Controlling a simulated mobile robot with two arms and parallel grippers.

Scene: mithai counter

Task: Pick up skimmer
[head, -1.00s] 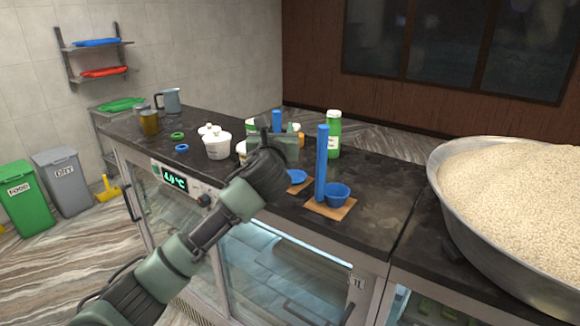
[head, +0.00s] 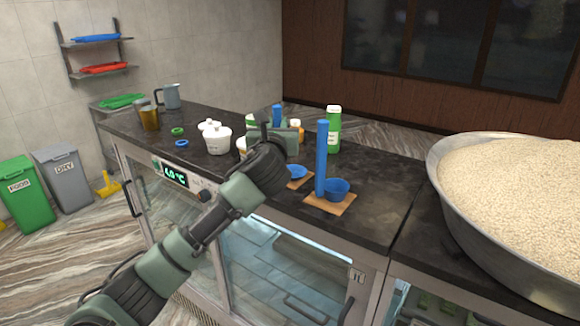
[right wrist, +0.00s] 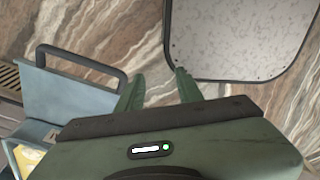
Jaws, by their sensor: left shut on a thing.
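Two blue utensils with upright handles stand on small wooden boards on the dark counter. The farther one has a shallow blue dish (head: 297,172) and looks like the skimmer (head: 277,113); its handle top shows above my left gripper. My left gripper (head: 279,133) is shut on this handle, and my wrist hides its middle part. The nearer utensil, a ladle (head: 322,160) with a deeper bowl (head: 337,187), stands just to the right, apart from the gripper. My right gripper (right wrist: 158,85) shows in the right wrist view, open and empty above the floor.
White lidded pots (head: 218,139), a green bottle (head: 334,132) and a grey jug (head: 171,97) stand on the counter (head: 375,190). A large pan (head: 436,165) of pale grains is at the right. Counter front right of the ladle is clear.

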